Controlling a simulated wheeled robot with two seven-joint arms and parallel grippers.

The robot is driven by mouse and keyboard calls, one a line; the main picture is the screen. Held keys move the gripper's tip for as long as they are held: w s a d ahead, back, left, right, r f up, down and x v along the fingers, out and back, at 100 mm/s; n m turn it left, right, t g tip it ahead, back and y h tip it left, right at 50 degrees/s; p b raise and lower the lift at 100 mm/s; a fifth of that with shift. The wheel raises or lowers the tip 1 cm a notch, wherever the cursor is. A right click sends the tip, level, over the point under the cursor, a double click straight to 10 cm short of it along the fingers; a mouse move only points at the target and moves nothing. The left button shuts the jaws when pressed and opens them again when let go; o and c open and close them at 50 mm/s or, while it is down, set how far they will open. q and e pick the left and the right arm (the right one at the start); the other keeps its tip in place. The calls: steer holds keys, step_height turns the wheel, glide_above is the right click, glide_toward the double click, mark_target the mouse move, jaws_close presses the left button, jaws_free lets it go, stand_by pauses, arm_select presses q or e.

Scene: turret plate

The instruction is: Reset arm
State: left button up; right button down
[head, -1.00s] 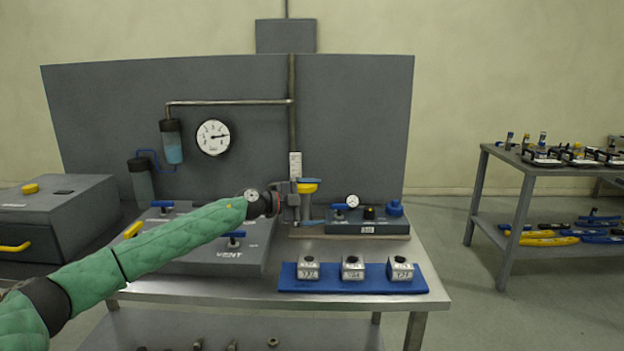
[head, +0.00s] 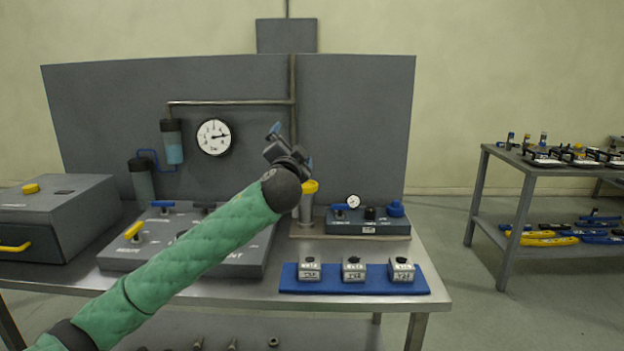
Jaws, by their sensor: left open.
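My left arm comes in from the lower left in a green padded sleeve. Its gripper (head: 275,140) is raised in front of the grey back panel (head: 350,120), above the steel table (head: 210,292). The gripper is open, and I see nothing between its fingers. The yellow-topped fitting (head: 309,187) on the vertical pipe stands just behind and right of the wrist, partly hidden by it. My right gripper does not show.
A grey valve panel (head: 240,262) lies on the table, partly behind my arm. A blue mat (head: 350,285) with three labelled blocks is at the front right. A grey control box (head: 350,224) stands behind it. A side table (head: 560,175) is far right.

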arm_select(q)
steer(key=s+a+f+n+g+p, duration=0.1)
steer(key=s+a+f+n+g, duration=0.3)
steer(key=s+f, duration=1.2)
steer(key=s+a+f+n+g, duration=0.2)
steer(key=s+f+g, duration=0.4)
steer(key=s+f, duration=0.95)
steer(key=s+a+f+n+g+p, duration=0.15)
steer(key=s+a+f+g, duration=0.3)
steer(key=s+f, duration=1.15)
steer(key=s+d+f+n+g, duration=0.1)
steer(key=s+f+g, duration=0.2)
steer(key=s+f, duration=0.6)
step_height(320, 180, down, 3)
steer(key=shift+s+d+r+g, duration=0.2)
steer(key=shift+s+d+g, duration=0.05)
steer(key=shift+s+g, duration=0.1)
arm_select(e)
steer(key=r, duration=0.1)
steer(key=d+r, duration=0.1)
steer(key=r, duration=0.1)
